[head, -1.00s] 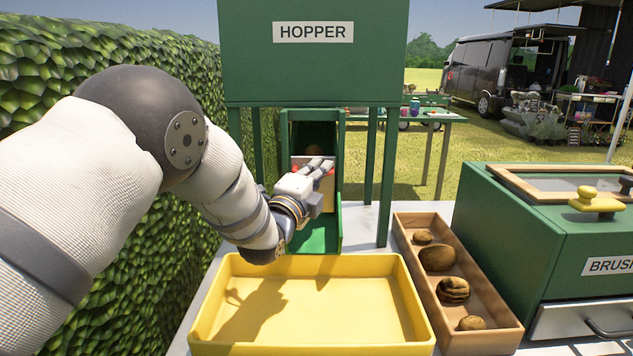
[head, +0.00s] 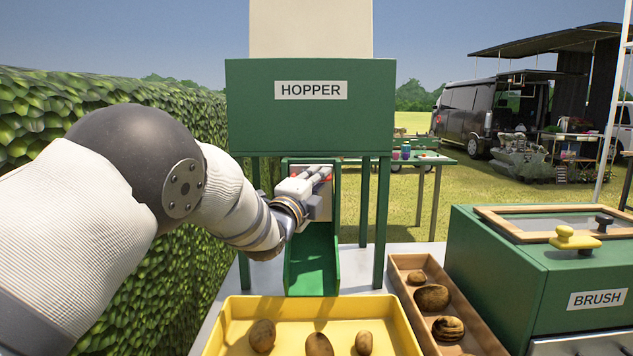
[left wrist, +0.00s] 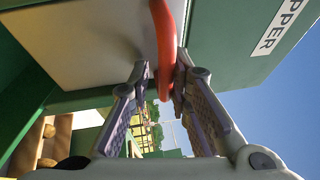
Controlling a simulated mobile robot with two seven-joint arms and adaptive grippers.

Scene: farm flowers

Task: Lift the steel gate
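The steel gate (head: 320,208) is a pale grey plate standing in the green chute (head: 312,268) under the hopper (head: 310,125). It has a red handle (head: 325,177). In the left wrist view the gate (left wrist: 85,45) fills the upper left, and the red handle (left wrist: 165,40) passes between my fingertips. My right gripper is out of view.
Three potatoes (head: 318,344) lie in the yellow tray (head: 385,306) below the chute. A brown wooden trough (head: 396,285) with several potatoes is to its right, beside the green brush box (head: 500,262). A hedge (head: 60,130) is on the left. Hopper legs flank the chute.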

